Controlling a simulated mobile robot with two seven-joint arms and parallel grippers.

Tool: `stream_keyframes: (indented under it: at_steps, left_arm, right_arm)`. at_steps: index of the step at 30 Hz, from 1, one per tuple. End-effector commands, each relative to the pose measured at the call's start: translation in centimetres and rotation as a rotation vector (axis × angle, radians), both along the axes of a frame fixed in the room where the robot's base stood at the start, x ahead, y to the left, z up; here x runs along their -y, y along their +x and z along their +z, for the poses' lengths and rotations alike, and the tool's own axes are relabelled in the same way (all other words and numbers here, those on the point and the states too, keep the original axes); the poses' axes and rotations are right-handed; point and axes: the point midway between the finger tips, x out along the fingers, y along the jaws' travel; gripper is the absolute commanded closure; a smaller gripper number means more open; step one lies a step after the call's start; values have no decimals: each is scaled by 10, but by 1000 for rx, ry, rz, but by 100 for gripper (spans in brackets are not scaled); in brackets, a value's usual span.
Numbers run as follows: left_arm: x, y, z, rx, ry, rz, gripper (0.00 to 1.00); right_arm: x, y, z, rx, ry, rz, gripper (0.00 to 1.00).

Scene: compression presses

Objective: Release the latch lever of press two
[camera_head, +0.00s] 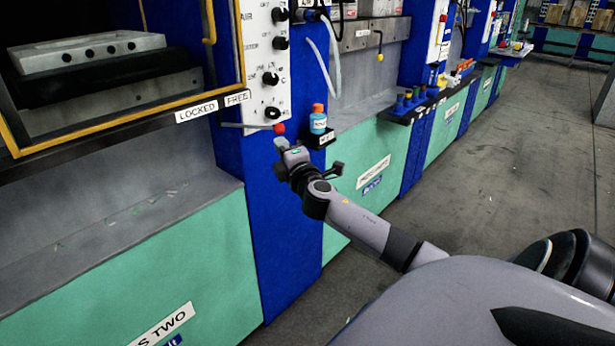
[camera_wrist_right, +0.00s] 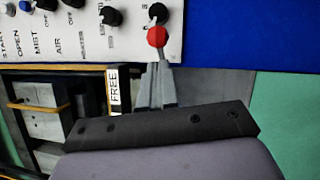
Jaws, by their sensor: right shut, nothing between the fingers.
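The latch lever of press two shows in the head view as a thin grey bar (camera_head: 246,126) with a red ball knob (camera_head: 279,128) at its right end. The bar lies nearly level, below the LOCKED label (camera_head: 197,110) and the FREE label (camera_head: 237,98). My right gripper (camera_head: 280,143) is shut and empty just below the knob. In the right wrist view the red knob (camera_wrist_right: 157,36) is just beyond my closed fingertips (camera_wrist_right: 158,68). I cannot tell whether they touch it. My left gripper is not in view.
A white control panel (camera_head: 257,60) with black dials is above the knob. The yellow-framed press window (camera_head: 120,128) is at left. Open floor (camera_head: 480,150) lies to the right.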

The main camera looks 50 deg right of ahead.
Motion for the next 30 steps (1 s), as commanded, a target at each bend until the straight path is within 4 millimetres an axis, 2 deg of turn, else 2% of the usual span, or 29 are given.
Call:
stream_keyframes:
  at_steps: [2,18,24,30]
  left_arm:
    - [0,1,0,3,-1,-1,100]
    - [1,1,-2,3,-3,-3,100]
    - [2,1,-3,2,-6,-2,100]
    - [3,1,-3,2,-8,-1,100]
  right_arm:
    - [-1,-3,-3,-1,0,2,100]
    - [-14,-77,-13,-2,1,3,100]
    - [-17,-93,-15,-2,2,2,100]
    - [-17,-98,-15,-1,1,2,100]
